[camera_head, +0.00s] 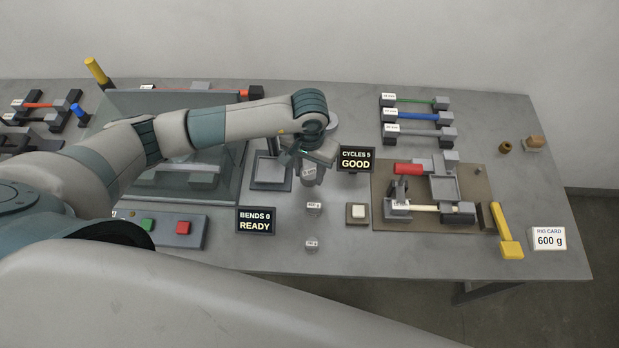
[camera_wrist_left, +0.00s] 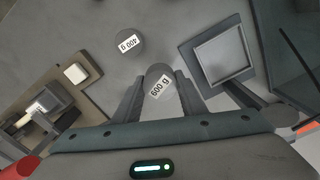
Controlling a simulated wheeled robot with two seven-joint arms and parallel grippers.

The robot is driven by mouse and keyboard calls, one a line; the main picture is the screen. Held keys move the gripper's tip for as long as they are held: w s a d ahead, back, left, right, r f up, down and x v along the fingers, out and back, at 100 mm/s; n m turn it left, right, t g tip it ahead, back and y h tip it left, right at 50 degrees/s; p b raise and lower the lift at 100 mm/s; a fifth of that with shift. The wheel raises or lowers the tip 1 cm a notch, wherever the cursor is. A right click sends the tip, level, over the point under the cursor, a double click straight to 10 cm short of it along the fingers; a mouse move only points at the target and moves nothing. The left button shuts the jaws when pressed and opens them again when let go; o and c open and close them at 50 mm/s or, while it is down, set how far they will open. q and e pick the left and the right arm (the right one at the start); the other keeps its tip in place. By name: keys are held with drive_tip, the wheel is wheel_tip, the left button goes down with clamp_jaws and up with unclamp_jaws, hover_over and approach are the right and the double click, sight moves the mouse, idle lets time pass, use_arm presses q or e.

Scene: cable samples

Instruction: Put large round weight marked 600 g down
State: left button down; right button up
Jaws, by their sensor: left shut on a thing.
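The large round weight (camera_wrist_left: 160,80), a grey cylinder labelled 600 g, sits between the fingers of my left gripper (camera_wrist_left: 157,90) in the left wrist view. In the head view that gripper (camera_head: 308,160) points down and is shut on the weight (camera_head: 309,174), whose lower part and label show below the fingers. I cannot tell whether its base touches the table. My right gripper is not in view.
Two smaller weights (camera_head: 314,208) (camera_head: 312,244) stand nearer; one reads 400 g (camera_wrist_left: 129,41). A square-framed tray (camera_head: 270,171) is left of the gripper. The GOOD display (camera_head: 356,159) and brown rig board (camera_head: 385,180) are right. A card (camera_head: 548,238) reads 600 g.

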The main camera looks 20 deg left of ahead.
sight(309, 180)
use_arm(q)
drive_tip(key=shift+f+b, duration=0.5)
drive_tip(key=shift+f, duration=1.45)
drive_tip(key=shift+f, duration=0.15)
drive_tip(key=c, duration=1.1)
unclamp_jaws()
